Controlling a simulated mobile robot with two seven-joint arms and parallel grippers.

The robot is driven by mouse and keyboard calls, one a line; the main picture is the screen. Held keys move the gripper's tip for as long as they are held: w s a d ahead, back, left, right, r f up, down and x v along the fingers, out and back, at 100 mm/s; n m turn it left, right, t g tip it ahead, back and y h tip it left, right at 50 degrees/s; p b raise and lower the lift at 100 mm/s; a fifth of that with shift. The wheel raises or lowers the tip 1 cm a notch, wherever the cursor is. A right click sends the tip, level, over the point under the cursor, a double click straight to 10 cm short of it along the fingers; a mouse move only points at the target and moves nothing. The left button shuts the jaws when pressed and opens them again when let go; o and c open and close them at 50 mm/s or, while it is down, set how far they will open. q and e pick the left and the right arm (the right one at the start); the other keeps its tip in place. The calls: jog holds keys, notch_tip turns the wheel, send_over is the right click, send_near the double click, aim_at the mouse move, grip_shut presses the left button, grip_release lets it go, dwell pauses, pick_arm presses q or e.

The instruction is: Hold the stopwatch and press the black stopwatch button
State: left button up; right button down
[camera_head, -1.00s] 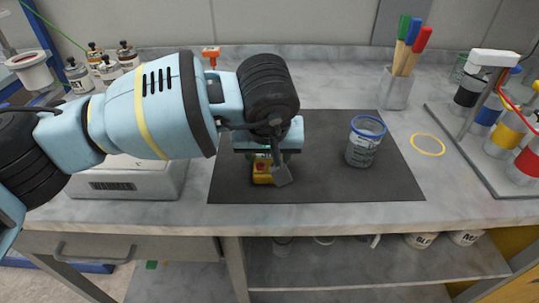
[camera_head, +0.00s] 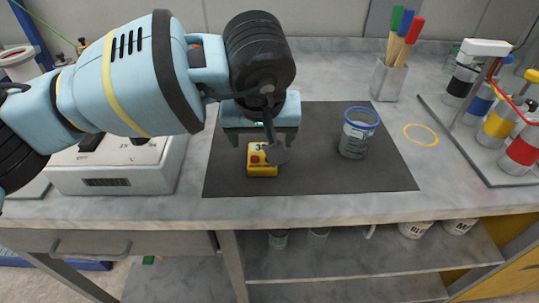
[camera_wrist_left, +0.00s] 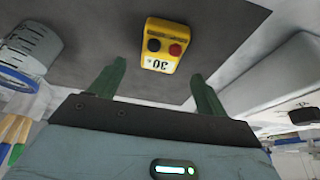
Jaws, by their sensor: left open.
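The yellow stopwatch (camera_head: 262,160) lies on the dark mat (camera_head: 310,180) in the head view, with a red button on its face. In the left wrist view the stopwatch (camera_wrist_left: 165,45) shows a black button (camera_wrist_left: 154,45), a red button (camera_wrist_left: 175,50) and a display reading 30. My left gripper (camera_head: 262,138) is above and just behind the stopwatch. In the wrist view its green fingers (camera_wrist_left: 155,82) are spread apart and empty, with the stopwatch beyond the tips. My right gripper is in neither view.
A blue-rimmed beaker (camera_head: 357,135) stands on the mat to the right. A white scale (camera_head: 115,172) stands left of the mat. A metal holder with coloured-handled tools (camera_head: 388,80) and a rack of colour canisters (camera_head: 505,125) stand farther right.

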pick_arm(q)
jog(key=v, duration=0.7)
jog(key=shift+r, duration=0.2)
jog(key=shift+s, duration=0.1)
